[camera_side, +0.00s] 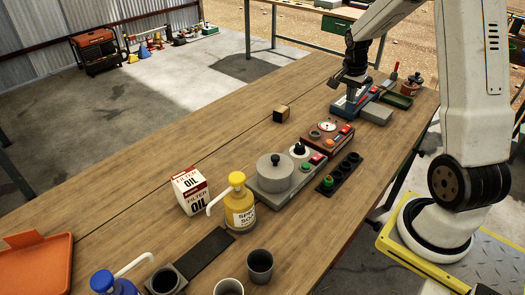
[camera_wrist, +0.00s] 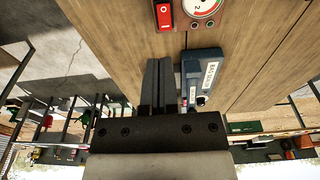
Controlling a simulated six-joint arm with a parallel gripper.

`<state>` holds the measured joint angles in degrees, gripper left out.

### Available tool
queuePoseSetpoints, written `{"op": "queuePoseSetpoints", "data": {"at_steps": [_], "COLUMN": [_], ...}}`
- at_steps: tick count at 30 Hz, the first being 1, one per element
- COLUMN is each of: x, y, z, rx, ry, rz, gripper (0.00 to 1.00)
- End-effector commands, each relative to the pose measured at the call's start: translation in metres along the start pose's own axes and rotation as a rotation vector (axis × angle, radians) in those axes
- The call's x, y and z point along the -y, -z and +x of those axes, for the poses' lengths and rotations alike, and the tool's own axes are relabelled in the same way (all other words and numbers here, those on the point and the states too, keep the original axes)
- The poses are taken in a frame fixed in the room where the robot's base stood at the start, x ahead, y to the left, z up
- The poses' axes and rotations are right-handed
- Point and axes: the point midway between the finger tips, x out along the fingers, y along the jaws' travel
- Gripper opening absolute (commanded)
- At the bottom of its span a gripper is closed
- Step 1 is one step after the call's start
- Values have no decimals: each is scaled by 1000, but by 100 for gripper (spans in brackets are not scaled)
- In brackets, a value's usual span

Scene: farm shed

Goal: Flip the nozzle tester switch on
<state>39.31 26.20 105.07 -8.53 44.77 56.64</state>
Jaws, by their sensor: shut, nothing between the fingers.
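A box with a round dial (camera_side: 327,126) stands on the bench, brown-red in the side view. In the wrist view a red rocker switch (camera_wrist: 164,14) marked with a circle and a line sits beside a dial gauge (camera_wrist: 203,7) at the top edge. I cannot read a nozzle tester label, nor tell which way the rocker is tipped. My gripper (camera_side: 347,82) is shut and empty, above or beside a blue-grey device (camera_side: 343,107) at the bench's far end. Its fingers (camera_wrist: 157,62) show together in the wrist view, apart from the red switch.
A grey unit with a round pot (camera_side: 275,173), a yellow pump bottle (camera_side: 239,204) and an oil filter carton (camera_side: 189,189) stand nearer. A black strip with a green button (camera_side: 328,181) lies by the front edge. A small wooden block (camera_side: 281,113) lies behind. The bench's back left is clear.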

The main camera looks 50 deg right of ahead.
Motion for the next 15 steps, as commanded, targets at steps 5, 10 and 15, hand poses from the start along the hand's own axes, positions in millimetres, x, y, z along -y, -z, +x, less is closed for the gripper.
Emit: {"op": "queuePoseSetpoints", "data": {"at_steps": [5, 10, 15], "x": [0, 0, 0], "y": [-1, -1, -1], "z": [-15, -18, -18], "rx": [-1, 0, 0], "ry": [2, 0, 0], "rz": [0, 0, 0], "gripper": [0, 0, 0]}}
